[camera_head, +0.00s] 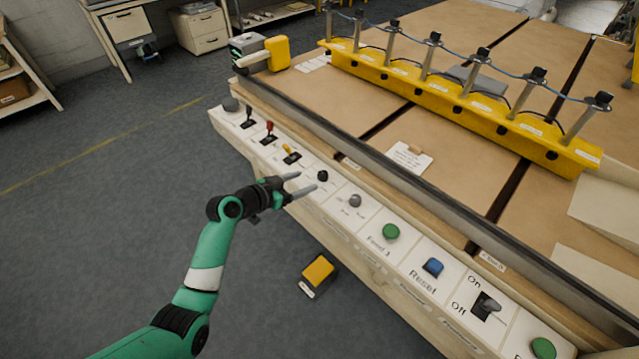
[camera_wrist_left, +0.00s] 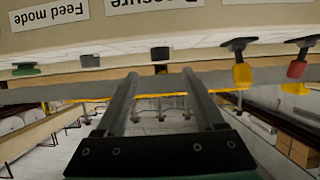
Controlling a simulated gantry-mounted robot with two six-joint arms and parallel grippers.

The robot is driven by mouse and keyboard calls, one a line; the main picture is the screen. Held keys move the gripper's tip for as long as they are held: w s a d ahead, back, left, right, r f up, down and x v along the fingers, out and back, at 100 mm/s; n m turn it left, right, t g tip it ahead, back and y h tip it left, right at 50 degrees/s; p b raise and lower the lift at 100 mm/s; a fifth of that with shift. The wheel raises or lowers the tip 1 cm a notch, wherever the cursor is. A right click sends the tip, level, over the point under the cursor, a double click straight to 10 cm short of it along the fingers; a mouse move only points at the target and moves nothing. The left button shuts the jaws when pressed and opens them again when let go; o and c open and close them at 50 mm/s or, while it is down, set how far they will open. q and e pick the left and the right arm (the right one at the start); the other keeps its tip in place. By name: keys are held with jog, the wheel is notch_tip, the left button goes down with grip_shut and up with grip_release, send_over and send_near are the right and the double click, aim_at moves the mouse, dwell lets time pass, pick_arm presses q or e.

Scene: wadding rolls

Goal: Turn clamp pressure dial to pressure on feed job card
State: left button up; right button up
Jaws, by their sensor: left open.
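The pressure dial (camera_head: 323,176) is a small black knob on the white control strip. It also shows in the left wrist view (camera_wrist_left: 160,54), beyond and between my fingertips, near a partly cut-off label reading "Pressure". My left gripper (camera_head: 307,182) is open and empty, its two grey fingers pointing at the dial from the front. I cannot tell whether a finger touches it. A white card (camera_head: 410,158), likely the feed job card, lies on the brown tabletop with a small wooden piece at its upper edge; its writing is too small to read. My right gripper is not in view.
Left of the dial stand a yellow lever (camera_head: 289,149) and a red lever (camera_head: 269,127). Right of it are a grey knob (camera_head: 355,200), a green button (camera_head: 391,231) and a blue reset button (camera_head: 433,266). A yellow pedal (camera_head: 318,271) is on the floor.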

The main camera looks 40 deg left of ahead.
aim_at(320, 175)
pick_arm(q)
jog(key=b+x, duration=0.4)
jog(key=x, duration=0.3)
jog(key=shift+w+f, duration=0.15)
jog(key=shift+w, duration=0.2)
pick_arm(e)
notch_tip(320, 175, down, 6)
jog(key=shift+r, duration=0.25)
pick_arm(q)
jog(key=shift+c, duration=0.2)
grip_shut()
